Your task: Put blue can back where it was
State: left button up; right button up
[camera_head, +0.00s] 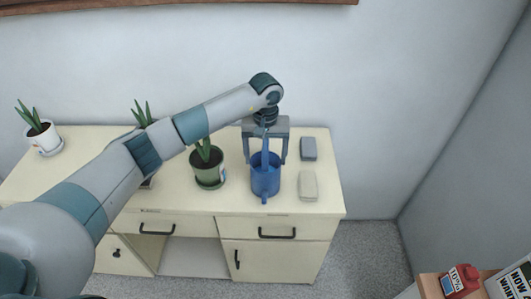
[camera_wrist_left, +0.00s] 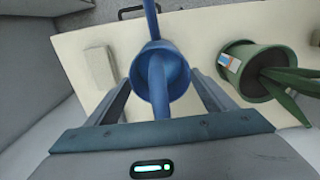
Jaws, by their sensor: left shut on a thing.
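The blue can (camera_head: 265,180) is a watering can with a spout and handle, upright at the right part of the cream cabinet top. My left gripper (camera_head: 265,158) comes down over it from above and is shut on it, with its fingers at either side of the can. In the left wrist view the can (camera_wrist_left: 173,75) sits between the two fingers of the gripper (camera_wrist_left: 160,95), its opening facing the camera. I cannot tell whether its base touches the cabinet top. My right gripper is not in view.
On the cabinet (camera_head: 230,205), a green pot plant (camera_head: 208,170) stands left of the can. A dark grey block (camera_head: 308,148) and a beige block (camera_head: 307,185) lie to its right. A white pot plant (camera_head: 42,135) stands far left. A box (camera_head: 430,287) is at lower right.

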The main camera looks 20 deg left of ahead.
pick_arm(q)
jog(key=shift+f, duration=0.1)
jog(key=o, duration=2.1)
jog(key=shift+r, duration=0.2)
jog(key=shift+r+b, duration=0.3)
jog(key=shift+b, duration=0.1)
notch_tip(320, 180, up, 10)
jog(key=b, duration=0.5)
jog(key=shift+r, duration=0.65)
jog(key=shift+d, duration=0.1)
